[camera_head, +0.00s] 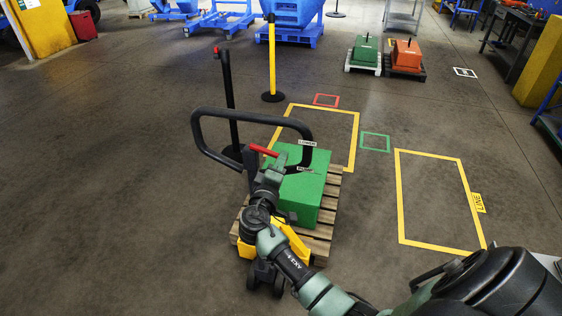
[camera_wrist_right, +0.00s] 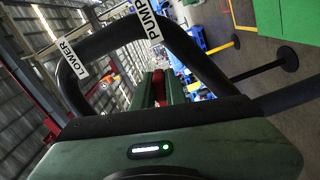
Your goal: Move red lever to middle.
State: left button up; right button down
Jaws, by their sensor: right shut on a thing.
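The red lever (camera_head: 264,151) sits inside the black looped handle (camera_head: 230,113) of a yellow pallet jack (camera_head: 246,250). My right gripper (camera_head: 272,172) reaches up to the lever and is shut on it. In the right wrist view, the red lever (camera_wrist_right: 159,86) shows between the two dark green fingers (camera_wrist_right: 158,92). White labels reading LOWER (camera_wrist_right: 72,59) and PUMP (camera_wrist_right: 148,20) are on the black handle. The gripper hides part of the lever and its pivot. My left gripper is not in view.
The jack stands at a wooden pallet (camera_head: 325,215) bearing a green block (camera_head: 303,190). A black post (camera_head: 229,95) stands just behind the handle, and a yellow-and-black post (camera_head: 271,60) farther back. Yellow floor outlines (camera_head: 400,205) lie to the right. The floor at left is clear.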

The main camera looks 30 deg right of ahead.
jog(key=shift+s+r+n+p, duration=0.1)
jog(key=shift+r+n+p, duration=0.7)
jog(key=shift+r+n, duration=0.3)
jog(key=shift+n, duration=0.4)
jog(key=c, duration=1.7)
grip_release()
